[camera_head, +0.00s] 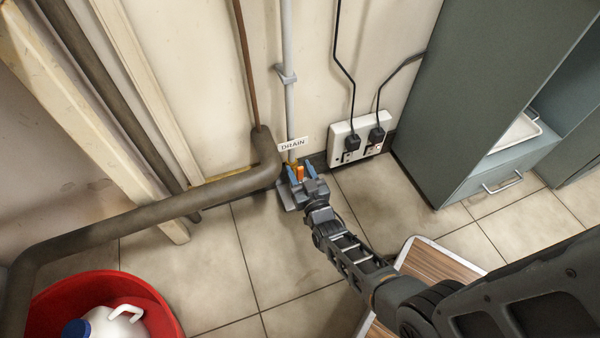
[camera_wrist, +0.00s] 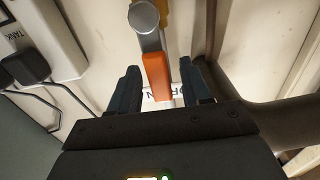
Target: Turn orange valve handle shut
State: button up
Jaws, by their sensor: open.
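The orange valve handle (camera_head: 299,172) is low on the wall, at the lower end of a grey vertical pipe (camera_head: 289,105). A white DRAIN label (camera_head: 293,145) is just above it. In the wrist view the orange handle (camera_wrist: 157,76) runs from a round grey end between the two fingers. My gripper (camera_head: 302,179) is open around the handle, with one blue-grey finger on each side. In the wrist view my gripper (camera_wrist: 165,83) shows a gap between each finger and the handle. The label in that view is partly hidden behind the handle.
A thick lagged pipe (camera_head: 150,213) bends close to the valve on the left. A socket box (camera_head: 357,137) with two plugs and black cables is to the right. A green cabinet (camera_head: 460,90) stands further right. A red tub (camera_head: 95,290) holds a white jug (camera_head: 108,322).

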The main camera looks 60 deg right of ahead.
jog(key=shift+c, duration=0.3)
grip_shut()
dwell(0.3)
